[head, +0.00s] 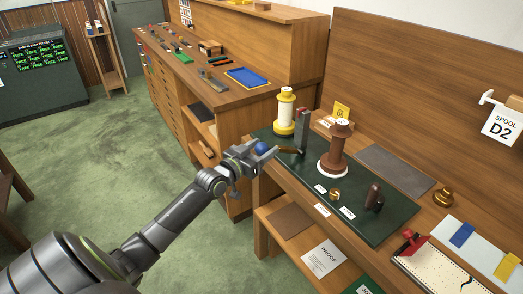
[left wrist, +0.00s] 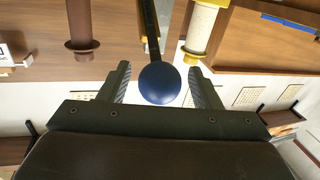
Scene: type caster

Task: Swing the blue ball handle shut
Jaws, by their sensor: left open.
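The blue ball handle (head: 262,147) sits at the left edge of the green mat, at the end of a dark lever (head: 288,151). The left wrist view shows the ball (left wrist: 159,84) between the two fingers, with its dark rod (left wrist: 150,30) running away from me. My left gripper (head: 266,152) is open around the ball, with a gap visible on each side in the left wrist view. The lever leads toward a grey upright post (head: 302,129) on the mat. My right gripper is not in view.
A yellow and white spool (head: 285,112) and a brown spool (head: 334,150) stand close to the lever. The green mat (head: 375,229) also holds small brass and brown pieces. A long cabinet (head: 195,80) stands behind. Green floor lies open at left.

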